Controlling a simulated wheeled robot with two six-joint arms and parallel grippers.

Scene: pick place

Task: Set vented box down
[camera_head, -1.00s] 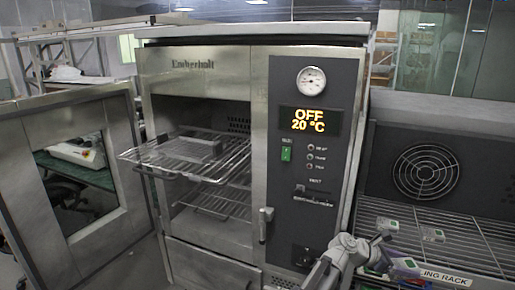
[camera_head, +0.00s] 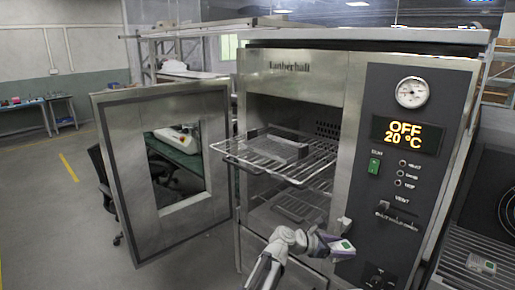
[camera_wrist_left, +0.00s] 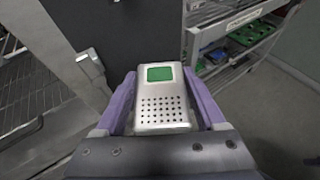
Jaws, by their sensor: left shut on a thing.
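The vented box (camera_head: 342,249) is a small silver block with a green label. In the left wrist view the vented box (camera_wrist_left: 162,110) shows rows of round holes below the label. My left gripper (camera_head: 328,243) is shut on it, with a purple finger on each side of the box in the wrist view (camera_wrist_left: 162,95). It holds the box in the air in front of the oven, below the pulled-out wire rack (camera_head: 232,150) and left of the control panel's lower part. My right gripper is not in view.
The oven (camera_head: 290,80) stands open, its door (camera_head: 215,195) swung out to the left. A flat grey tray (camera_head: 275,148) lies on the pulled-out rack. The panel display reads OFF, 20 °C.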

